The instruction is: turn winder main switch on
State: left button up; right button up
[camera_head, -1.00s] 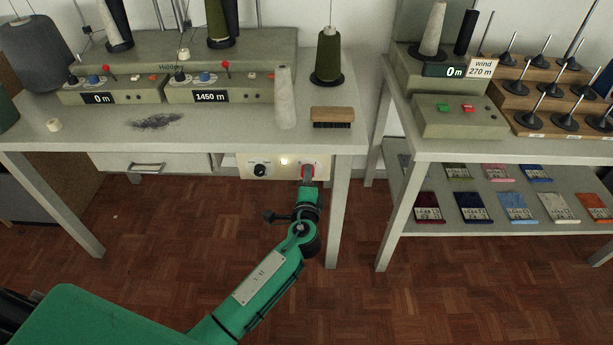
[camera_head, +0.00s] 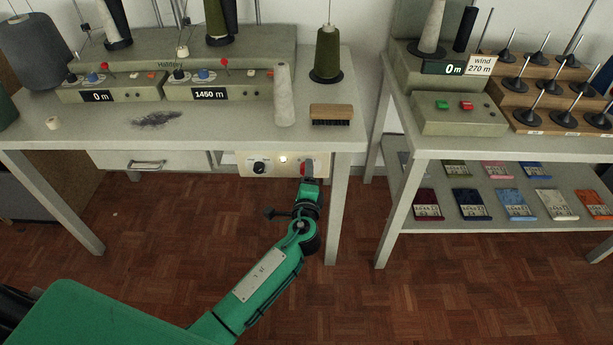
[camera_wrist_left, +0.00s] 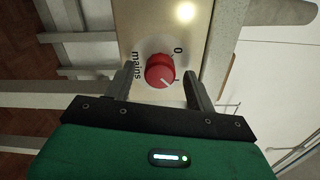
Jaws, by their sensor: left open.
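The main switch is a red round knob (camera_head: 307,167) on a cream panel (camera_head: 272,164) under the front edge of the left table. In the left wrist view the knob (camera_wrist_left: 160,71) sits beside the word "mains", with marks "0" and "I". Its white line points toward the "I" side. A lamp (camera_wrist_left: 185,12) on the panel is lit. My left gripper (camera_head: 309,182) is open just in front of the knob; in the wrist view its fingers (camera_wrist_left: 158,74) stand either side of the knob, with gaps visible. My right gripper is not in view.
A black knob (camera_head: 260,168) sits left of the lamp on the panel. The winder (camera_head: 185,60) with displays stands on the table, beside a brush (camera_head: 331,112) and a grey cone (camera_head: 284,95). A table leg (camera_head: 336,215) is right of my arm.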

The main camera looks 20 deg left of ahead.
pick_arm(q)
jog(key=shift+s, duration=0.1)
jog(key=v, duration=1.3)
jog(key=shift+s, duration=0.3)
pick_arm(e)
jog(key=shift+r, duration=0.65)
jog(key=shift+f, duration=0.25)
